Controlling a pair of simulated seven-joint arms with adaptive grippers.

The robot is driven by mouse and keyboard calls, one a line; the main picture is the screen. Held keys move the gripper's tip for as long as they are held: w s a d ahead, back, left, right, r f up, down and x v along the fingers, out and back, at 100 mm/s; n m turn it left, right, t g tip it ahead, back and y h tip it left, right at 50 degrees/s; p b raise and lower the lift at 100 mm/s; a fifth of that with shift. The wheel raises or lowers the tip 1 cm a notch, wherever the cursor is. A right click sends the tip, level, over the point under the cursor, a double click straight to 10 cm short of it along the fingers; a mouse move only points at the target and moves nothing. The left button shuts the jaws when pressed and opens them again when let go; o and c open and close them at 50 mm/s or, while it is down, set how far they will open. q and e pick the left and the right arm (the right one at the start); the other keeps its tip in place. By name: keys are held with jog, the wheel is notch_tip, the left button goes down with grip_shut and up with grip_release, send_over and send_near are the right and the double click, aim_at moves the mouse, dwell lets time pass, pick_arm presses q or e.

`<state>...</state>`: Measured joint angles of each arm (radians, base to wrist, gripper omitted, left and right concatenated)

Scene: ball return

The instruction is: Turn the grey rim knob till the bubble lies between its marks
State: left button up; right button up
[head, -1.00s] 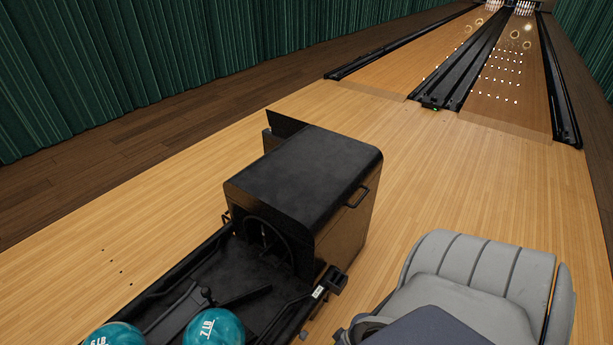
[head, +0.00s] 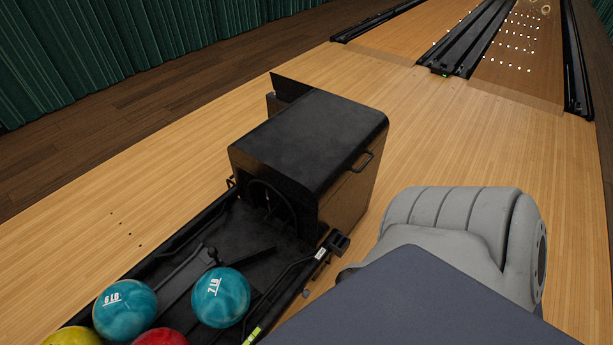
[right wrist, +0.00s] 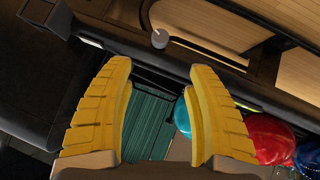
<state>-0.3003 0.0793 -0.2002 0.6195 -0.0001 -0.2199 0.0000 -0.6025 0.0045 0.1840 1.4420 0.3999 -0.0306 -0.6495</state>
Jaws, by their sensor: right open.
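The grey rim knob (right wrist: 160,38) shows in the right wrist view as a small pale cylinder at the ball return's edge. It also shows in the head view (head: 305,293), small, beside the rail. My right gripper (right wrist: 161,67) is open and empty, its yellow fingers spread. The knob appears just above the gap between the fingertips and outside the fingers' grasp. A yellow-green level vial (head: 252,335) lies on the near rim in the head view. Its bubble and marks are too small to make out. My left gripper is in neither view.
The black ball return's hood (head: 310,130) stands behind the tray. Teal balls (head: 220,297) (head: 125,309), a red ball (head: 160,338) and a yellow ball (head: 72,338) lie in the tray. The wooden floor (head: 190,150) around it is clear.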

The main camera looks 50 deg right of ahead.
jog(key=shift+x, duration=8.2)
jog(key=shift+w, duration=0.1)
jog(key=shift+c, duration=0.3)
grip_shut()
jog(key=shift+d+y, duration=0.1)
jog(key=shift+y, duration=0.2)
jog(key=shift+m+y, duration=0.6)
jog(key=shift+y, duration=0.2)
jog(key=shift+m+y, duration=0.6)
jog(key=shift+y, duration=0.5)
